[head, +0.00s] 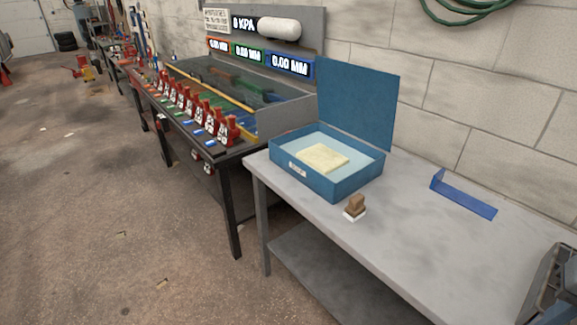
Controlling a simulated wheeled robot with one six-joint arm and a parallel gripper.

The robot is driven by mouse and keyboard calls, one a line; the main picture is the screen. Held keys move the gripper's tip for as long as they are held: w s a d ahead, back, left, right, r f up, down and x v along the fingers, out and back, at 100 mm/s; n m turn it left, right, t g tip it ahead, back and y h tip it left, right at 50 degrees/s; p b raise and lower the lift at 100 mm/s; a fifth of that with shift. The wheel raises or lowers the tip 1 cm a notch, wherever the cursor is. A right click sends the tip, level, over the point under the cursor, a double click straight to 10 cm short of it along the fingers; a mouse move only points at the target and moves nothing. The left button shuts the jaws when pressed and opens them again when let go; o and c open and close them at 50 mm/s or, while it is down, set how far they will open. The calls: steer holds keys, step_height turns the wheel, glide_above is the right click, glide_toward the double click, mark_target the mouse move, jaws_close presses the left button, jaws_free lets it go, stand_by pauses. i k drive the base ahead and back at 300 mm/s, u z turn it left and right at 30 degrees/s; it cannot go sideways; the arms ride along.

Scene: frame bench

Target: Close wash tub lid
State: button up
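The wash tub (346,184) is a shallow blue box on the left part of the grey table. Its blue lid (357,103) stands upright along the tub's back edge, so the tub is open. A pale yellow block or folded cloth (321,157) lies inside on a light bottom or liquid; I cannot tell which. A small white label is on the tub's front wall. My gripper is not in view.
A brown-handled brush or block (355,206) stands on the grey table (400,238) close in front of the tub. A blue angled tray (464,196) lies to the right. A dark metal object (553,290) is at the right edge. A bench with several red clamps (205,117) stands left.

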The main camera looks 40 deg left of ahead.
mark_target(359, 101)
steer(key=u, duration=1.3)
steer(key=k, duration=0.5)
steer(key=u, duration=1)
steer(key=i, duration=0.7)
steer(key=u, duration=0.6)
steer(key=i, duration=0.65)
steer(key=z, duration=0.85)
steer(key=i, duration=0.65)
steer(key=z, duration=0.7)
